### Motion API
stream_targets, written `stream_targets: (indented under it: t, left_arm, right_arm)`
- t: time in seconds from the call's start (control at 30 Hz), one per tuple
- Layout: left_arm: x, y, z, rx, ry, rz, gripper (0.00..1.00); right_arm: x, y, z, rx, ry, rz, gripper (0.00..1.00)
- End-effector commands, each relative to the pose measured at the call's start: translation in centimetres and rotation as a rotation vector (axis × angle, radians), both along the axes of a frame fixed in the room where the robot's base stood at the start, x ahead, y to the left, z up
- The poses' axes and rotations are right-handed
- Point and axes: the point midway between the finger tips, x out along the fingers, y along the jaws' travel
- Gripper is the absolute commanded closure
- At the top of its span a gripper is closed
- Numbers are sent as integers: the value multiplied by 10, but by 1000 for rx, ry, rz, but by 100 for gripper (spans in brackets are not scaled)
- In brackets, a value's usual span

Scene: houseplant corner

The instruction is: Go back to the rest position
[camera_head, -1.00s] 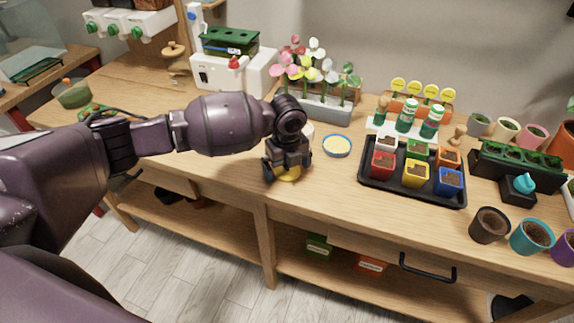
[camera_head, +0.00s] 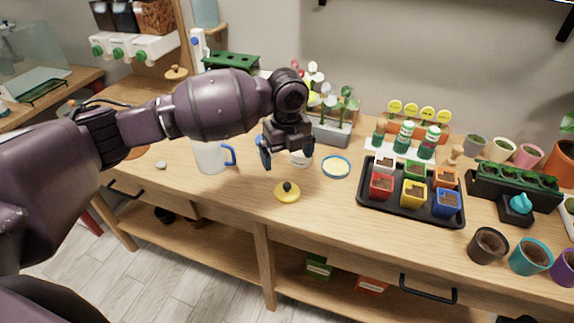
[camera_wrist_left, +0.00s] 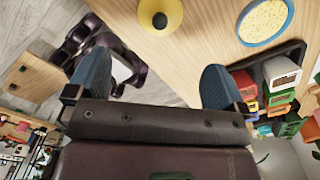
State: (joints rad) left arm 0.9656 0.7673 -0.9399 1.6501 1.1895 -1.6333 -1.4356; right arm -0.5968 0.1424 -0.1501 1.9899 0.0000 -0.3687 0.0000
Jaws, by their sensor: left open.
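My left gripper (camera_head: 287,155) is open and empty above the wooden bench. Its two blue-lined fingers are spread wide in the left wrist view (camera_wrist_left: 150,85). A yellow round lid with a dark knob (camera_head: 287,192) lies on the bench below the gripper, near the front edge; it also shows at the top of the left wrist view (camera_wrist_left: 160,14). It is apart from the fingers. My right gripper is not in view.
A white mug with a blue handle (camera_head: 210,157) stands left of the gripper. A blue-rimmed dish (camera_head: 336,167) and a black tray (camera_head: 410,208) of coloured pots are to the right. A flower planter (camera_head: 329,131) stands behind. Several pots line the right end.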

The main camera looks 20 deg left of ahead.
Motion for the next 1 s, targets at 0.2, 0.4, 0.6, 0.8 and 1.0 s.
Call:
stream_targets:
  t: [0.2, 0.4, 0.6, 0.8, 1.0]
  left_arm:
    - [0, 0, 7, 0, 0, -1, 2]
    - [0, 0, 7, 0, 0, -1, 2]
    - [0, 0, 7, 0, 0, 0, 2]
    - [-20, -12, -17, -32, 5, 49, 2]
    - [-63, -36, -59, -116, -3, 209, 2]
  right_arm:
    - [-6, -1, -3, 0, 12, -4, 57]
    - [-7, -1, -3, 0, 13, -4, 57]
    - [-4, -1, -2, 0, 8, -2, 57]
    - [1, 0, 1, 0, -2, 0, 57]
    - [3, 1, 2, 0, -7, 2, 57]
